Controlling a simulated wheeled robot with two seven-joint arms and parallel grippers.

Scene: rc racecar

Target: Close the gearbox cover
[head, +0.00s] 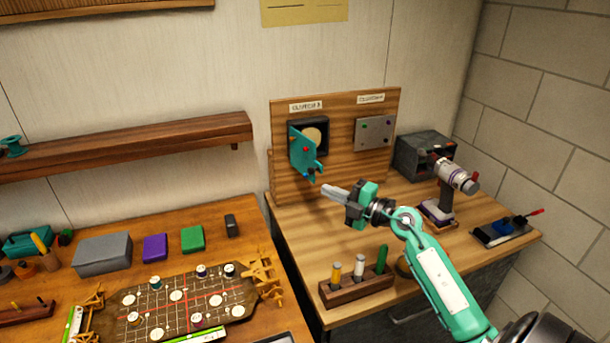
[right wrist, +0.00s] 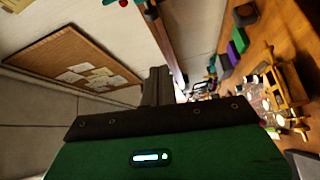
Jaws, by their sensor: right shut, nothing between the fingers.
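The gearbox cover (head: 302,153) is a teal plate with red and blue knobs. It stands swung open in front of the black gearbox housing (head: 233,121) on the upright wooden board, and a round pale part (head: 314,134) shows inside. My right gripper (head: 328,190) is shut and empty, just below and right of the cover's lower end, with a small gap between them. In the right wrist view the shut fingers (right wrist: 157,85) point up the picture, and a bit of teal with a red knob (right wrist: 123,3) shows at the top edge. My left gripper is out of view.
A grey plate (head: 375,133) is mounted right of the gearbox. A wooden rack (head: 356,288) with several tools stands at the bench front, below my right arm. A drill (head: 455,178) and dark box (head: 424,153) stand at the right. The left table holds a gridded board (head: 180,309).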

